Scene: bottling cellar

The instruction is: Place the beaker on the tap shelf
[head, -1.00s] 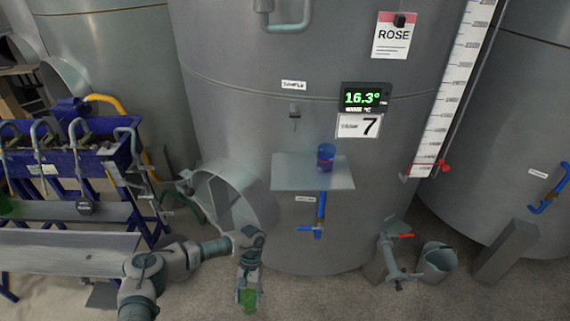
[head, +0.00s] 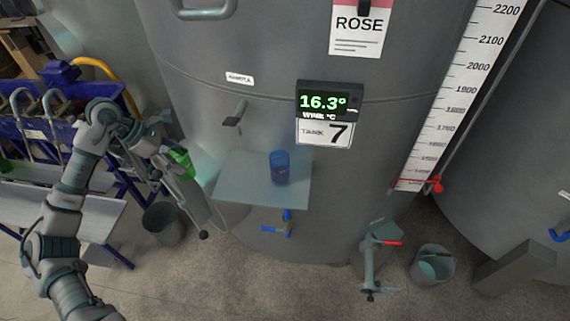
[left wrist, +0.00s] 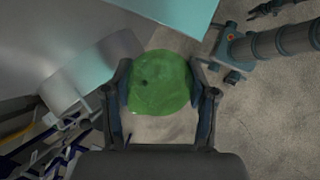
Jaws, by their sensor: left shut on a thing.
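The green beaker (head: 180,162) is in my left gripper (head: 182,168), off the floor and to the left of the tap shelf in the head view. In the left wrist view the beaker (left wrist: 160,82) shows as a round green shape between the two fingers of my left gripper (left wrist: 165,95), which are shut on it. The tap shelf (head: 238,180) is a pale flat plate on the front of tank 7. A gap shows between the beaker and the shelf. My right gripper is not seen in the head view.
A blue cup (head: 279,168) stands on the shelf, right of its middle. A sample tap (head: 236,116) juts out above the shelf's left part, and a blue-handled valve (head: 284,228) is below. Buckets (head: 164,224) stand on the floor. The shelf's left part is bare.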

